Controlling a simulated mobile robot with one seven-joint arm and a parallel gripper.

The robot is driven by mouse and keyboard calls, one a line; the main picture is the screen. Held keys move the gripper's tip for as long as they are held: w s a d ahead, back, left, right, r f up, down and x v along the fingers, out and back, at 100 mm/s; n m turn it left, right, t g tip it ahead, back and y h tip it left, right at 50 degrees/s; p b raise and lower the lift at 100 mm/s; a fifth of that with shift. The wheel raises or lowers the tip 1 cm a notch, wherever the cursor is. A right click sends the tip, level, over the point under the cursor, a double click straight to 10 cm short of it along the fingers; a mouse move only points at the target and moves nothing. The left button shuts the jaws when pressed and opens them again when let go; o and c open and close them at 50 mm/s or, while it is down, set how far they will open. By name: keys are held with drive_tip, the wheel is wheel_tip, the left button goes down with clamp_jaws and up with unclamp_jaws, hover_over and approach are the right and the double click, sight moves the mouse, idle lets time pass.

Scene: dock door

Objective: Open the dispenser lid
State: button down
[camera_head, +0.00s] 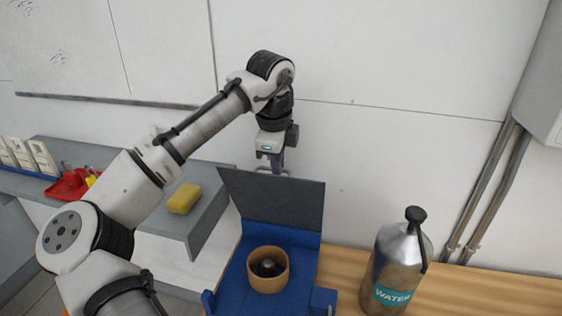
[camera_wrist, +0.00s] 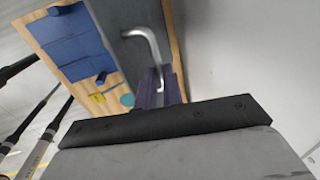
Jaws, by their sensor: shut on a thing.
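The dispenser (camera_head: 228,277) is a blue box on a wooden top. Its dark grey lid (camera_head: 275,200) stands raised, steeply tilted, at the back of the box. The open front shows a round tan ring with a dark domed piece (camera_head: 267,266) inside. My gripper (camera_head: 277,168) is at the lid's upper edge, pointing down, with purple fingers. In the wrist view, the fingers (camera_wrist: 160,90) are shut on the lid's bent metal handle (camera_wrist: 143,36). The exact contact is partly hidden. The lid (camera_wrist: 112,40) also shows there.
A steel water bottle (camera_head: 390,262) stands right of the dispenser. A grey shelf (camera_head: 205,212) at left holds a yellow sponge (camera_head: 184,198) and a red tray (camera_head: 70,185). The white wall (camera_head: 400,130) is close behind the lid. The wooden top (camera_head: 480,290) is clear at far right.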

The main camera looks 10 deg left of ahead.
drive_tip(key=shift+s+f+t, duration=0.15)
drive_tip(key=shift+s+t, duration=0.05)
drive_tip(key=shift+s, duration=0.35)
drive_tip(key=shift+s+f+t, duration=0.15)
drive_tip(key=shift+s+t, duration=0.05)
drive_tip(key=shift+s, duration=0.3)
drive_tip(key=shift+w, duration=0.1)
drive_tip(key=c, duration=1.8)
unclamp_jaws()
drive_tip(key=shift+r, duration=0.1)
drive_tip(key=b+v, duration=0.1)
drive_tip(key=v, duration=1.2)
drive_tip(key=shift+r, duration=0.35)
